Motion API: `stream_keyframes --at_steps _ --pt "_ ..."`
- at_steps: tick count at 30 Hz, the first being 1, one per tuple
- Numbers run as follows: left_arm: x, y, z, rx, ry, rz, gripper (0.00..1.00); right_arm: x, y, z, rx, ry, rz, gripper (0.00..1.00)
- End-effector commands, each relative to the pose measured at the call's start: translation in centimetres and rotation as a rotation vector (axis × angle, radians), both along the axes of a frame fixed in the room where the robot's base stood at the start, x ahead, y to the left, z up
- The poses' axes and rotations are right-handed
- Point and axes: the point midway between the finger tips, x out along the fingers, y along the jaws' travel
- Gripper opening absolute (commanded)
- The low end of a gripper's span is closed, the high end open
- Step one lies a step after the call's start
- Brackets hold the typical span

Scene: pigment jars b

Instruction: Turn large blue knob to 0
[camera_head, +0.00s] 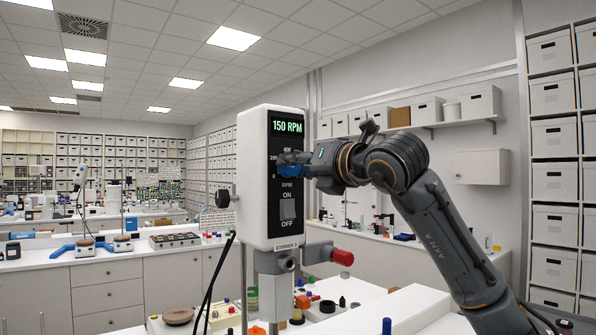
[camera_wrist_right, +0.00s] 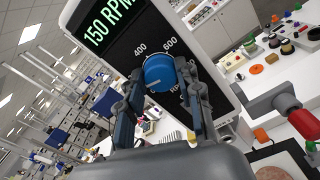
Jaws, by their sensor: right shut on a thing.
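The large blue knob (camera_wrist_right: 159,72) sits on the black front panel of a white stirrer head (camera_head: 252,180). My right gripper (camera_wrist_right: 162,78) is shut on the knob, one finger on each side of it. In the head view the gripper (camera_head: 292,159) covers most of the knob, and a bit of blue (camera_head: 289,172) shows below the fingers. A light mark shows on the knob's lower left in the wrist view. The display (camera_head: 287,127) reads 150 RPM. Scale marks 400 and 600 show in the wrist view; the left finger hides the low end there. My left gripper is out of view.
A rocker switch (camera_head: 287,209) marked ON and OFF sits below the knob. A red-ended clamp (camera_head: 342,257) sticks out below the stirrer head. A black side knob (camera_head: 223,198) is on its left. Several small jars and bottles crowd the bench beneath.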

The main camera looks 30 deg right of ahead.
Motion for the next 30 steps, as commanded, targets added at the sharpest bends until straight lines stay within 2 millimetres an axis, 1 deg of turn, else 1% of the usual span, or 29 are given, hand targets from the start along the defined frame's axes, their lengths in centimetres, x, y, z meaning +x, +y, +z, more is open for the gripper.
stream_keyframes --at_steps 1,6,18,24,30 --pt "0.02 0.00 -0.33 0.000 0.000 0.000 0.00 0.02 0.02 -0.18 -0.043 -0.005 0.000 0.03" --pt "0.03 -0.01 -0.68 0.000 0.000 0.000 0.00 0.01 0.09 -0.11 -0.205 -0.028 0.000 0.03" --pt "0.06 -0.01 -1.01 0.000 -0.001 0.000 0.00 -0.01 0.13 -0.01 -0.550 -0.076 0.001 0.03" --pt "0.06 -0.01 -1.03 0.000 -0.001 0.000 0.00 0.00 0.16 0.00 -0.670 -0.093 0.001 0.03" --pt "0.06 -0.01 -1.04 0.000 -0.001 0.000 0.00 0.00 0.18 -0.02 -0.740 -0.103 0.000 0.03"
